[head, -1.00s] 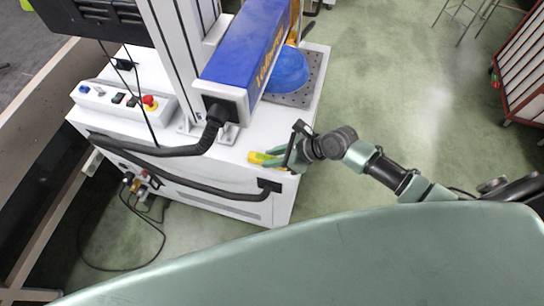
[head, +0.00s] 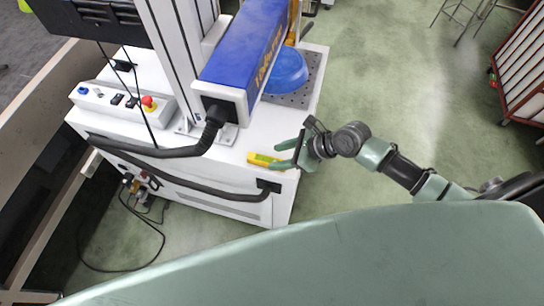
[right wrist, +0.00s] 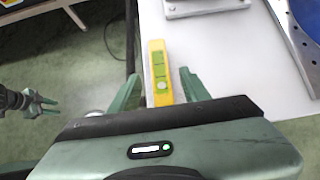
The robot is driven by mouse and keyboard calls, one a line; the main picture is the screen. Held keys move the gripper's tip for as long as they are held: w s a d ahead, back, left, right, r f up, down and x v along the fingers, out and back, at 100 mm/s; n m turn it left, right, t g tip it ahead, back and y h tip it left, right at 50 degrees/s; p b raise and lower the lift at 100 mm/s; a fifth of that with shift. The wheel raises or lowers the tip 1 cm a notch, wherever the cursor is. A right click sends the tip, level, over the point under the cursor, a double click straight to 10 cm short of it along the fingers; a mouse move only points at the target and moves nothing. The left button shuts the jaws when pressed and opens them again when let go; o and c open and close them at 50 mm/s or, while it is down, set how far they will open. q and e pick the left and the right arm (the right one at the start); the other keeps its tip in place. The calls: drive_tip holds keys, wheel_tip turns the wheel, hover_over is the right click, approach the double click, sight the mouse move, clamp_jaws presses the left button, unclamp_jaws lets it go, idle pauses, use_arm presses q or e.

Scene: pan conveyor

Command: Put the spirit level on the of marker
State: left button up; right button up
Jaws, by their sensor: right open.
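The spirit level (head: 262,159) is a yellow bar with a green vial. It lies on the white top of the laser marker (head: 225,155), near the front right edge. My right gripper (head: 279,155) is open at the right end of the level. In the right wrist view the level (right wrist: 158,72) lies between the two spread fingers of this gripper (right wrist: 157,85), with gaps on both sides. My left gripper (right wrist: 46,104) shows small at the left of the right wrist view, fingers apart and empty; it is not in the head view.
A blue rounded object (head: 288,72) sits on the perforated plate (head: 300,95) behind the level. The blue marker head (head: 245,55) overhangs the top. A black hose (head: 165,152) runs left of the level. A control box (head: 120,98) stands at the left.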

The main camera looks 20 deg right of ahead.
drive_tip(key=v, duration=0.8)
drive_tip(key=shift+r, duration=0.15)
drive_tip(key=shift+s+d, duration=0.1)
drive_tip(key=shift+s, duration=0.05)
